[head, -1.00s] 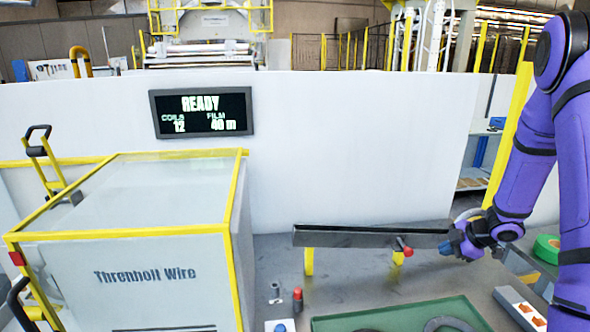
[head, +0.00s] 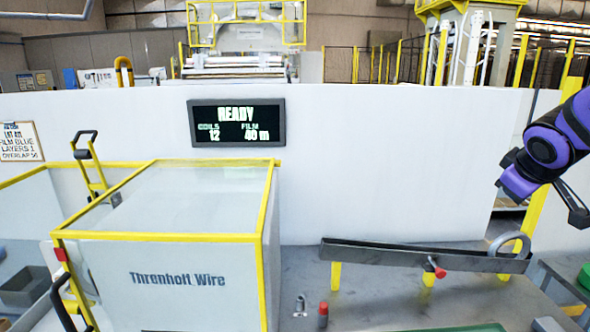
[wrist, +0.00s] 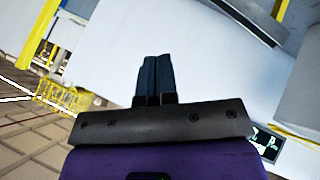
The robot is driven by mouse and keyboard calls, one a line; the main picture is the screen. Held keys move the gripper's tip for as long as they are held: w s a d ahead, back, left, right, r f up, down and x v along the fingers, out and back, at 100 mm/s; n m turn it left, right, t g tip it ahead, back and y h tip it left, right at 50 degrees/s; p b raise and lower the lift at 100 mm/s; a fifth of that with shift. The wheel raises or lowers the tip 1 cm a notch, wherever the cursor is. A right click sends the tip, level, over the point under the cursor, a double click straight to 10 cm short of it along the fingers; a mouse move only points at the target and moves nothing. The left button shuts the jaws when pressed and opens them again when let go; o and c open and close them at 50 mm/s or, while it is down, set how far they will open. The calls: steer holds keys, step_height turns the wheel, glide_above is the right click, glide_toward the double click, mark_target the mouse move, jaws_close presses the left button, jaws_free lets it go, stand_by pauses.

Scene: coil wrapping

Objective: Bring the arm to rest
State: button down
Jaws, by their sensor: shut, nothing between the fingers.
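My gripper (wrist: 153,80) shows in the wrist view with its two dark fingers together and nothing between them. It is in the air, clear of any surface. In the head view my purple arm (head: 548,145) is folded at the upper right, above the right end of the sloping chute. The fingertips cannot be made out clearly there.
The grey chute (head: 400,256) with a red knob (head: 440,272) stands on the table. A grey ring (head: 512,244) is at its right end. A yellow-edged machine cabinet (head: 170,270) stands left. The white wall (head: 380,160) carries a READY display (head: 237,123).

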steer(key=s+a+r+m+g+y, duration=0.1)
steer(key=s+a+m+y, duration=0.1)
steer(key=s+a, duration=0.4)
steer(key=s+a+r+m+g+y, duration=0.1)
steer(key=s+a, duration=0.5)
steer(key=s, duration=0.8)
steer(key=shift+a+r+m+y, duration=0.35)
steer(key=shift+r+m+y, duration=0.15)
steer(key=shift+m, duration=0.3)
